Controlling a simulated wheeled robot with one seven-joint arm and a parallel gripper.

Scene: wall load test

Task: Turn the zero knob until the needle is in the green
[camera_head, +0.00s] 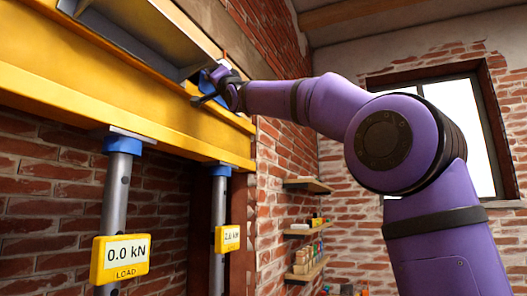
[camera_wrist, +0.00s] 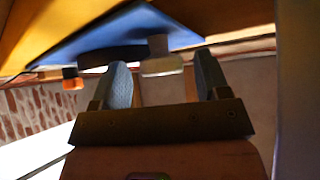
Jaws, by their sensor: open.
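A blue device (camera_head: 207,78) sits at the yellow beam's right end in the head view, mostly hidden behind my gripper (camera_head: 212,92). In the wrist view the blue body (camera_wrist: 100,38) spans the top, with a dark curved part on it. A small pale block-like part (camera_wrist: 160,58) shows between and just beyond my fingertips (camera_wrist: 164,75); I cannot tell if it is the zero knob. My fingers are spread apart with nothing seen held between them. No needle or green zone can be made out in either view.
A yellow beam (camera_head: 120,98) rests on grey posts with blue collars. The left load display (camera_head: 120,258) reads 0.0 kN; the right one (camera_head: 227,238) is too small to read surely. A grey steel channel (camera_head: 140,35) lies above the beam. Shelves (camera_head: 305,230) stand below right.

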